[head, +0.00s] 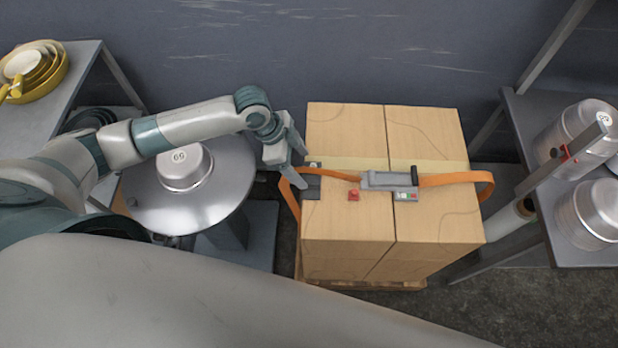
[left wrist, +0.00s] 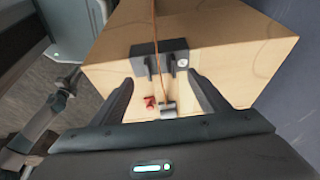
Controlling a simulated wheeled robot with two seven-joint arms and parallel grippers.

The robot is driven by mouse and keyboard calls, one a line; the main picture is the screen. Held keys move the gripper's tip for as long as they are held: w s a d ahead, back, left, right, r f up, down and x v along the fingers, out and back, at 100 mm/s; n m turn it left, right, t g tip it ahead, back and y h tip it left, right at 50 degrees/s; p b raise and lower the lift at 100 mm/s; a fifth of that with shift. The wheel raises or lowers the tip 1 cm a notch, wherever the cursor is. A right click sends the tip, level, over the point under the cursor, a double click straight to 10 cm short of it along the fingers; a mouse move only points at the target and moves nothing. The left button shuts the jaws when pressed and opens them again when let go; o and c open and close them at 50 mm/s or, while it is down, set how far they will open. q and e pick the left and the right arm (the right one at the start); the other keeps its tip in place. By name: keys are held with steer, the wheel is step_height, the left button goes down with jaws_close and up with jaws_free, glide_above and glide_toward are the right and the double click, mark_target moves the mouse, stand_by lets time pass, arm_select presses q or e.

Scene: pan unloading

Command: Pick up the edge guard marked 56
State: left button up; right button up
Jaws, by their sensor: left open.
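The edge guard (head: 312,188) is a dark angled piece on the left top edge of the cartons, under the orange strap. A small round white label sits on it, too small to read. In the left wrist view the guard (left wrist: 146,50) lies ahead of the fingertips, with the strap seen as a thin line across it. My left gripper (head: 302,166) is open and empty, its fingers pointing at the guard from the left. In the wrist view the left gripper (left wrist: 159,80) has the guard between its spread fingertips, apparently not touching.
The cartons (head: 345,130) are bound by an orange strap (head: 455,179) with a grey buckle (head: 385,181). A red piece (head: 353,195) lies on top. A round table (head: 150,210) with a metal pan (head: 183,172) stands left. A shelf (head: 530,120) with pans stands right.

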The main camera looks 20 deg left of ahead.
mark_target(312, 180)
stand_by(0.3)
arm_select(q)
steer(key=p+x, duration=0.2)
steer(key=x, duration=0.2)
steer(key=shift+a+f, duration=0.1)
steer(key=shift+f, duration=0.05)
steer(key=shift+w+f, duration=0.1)
steer(key=shift+f, duration=0.4)
steer(key=c, duration=1.2)
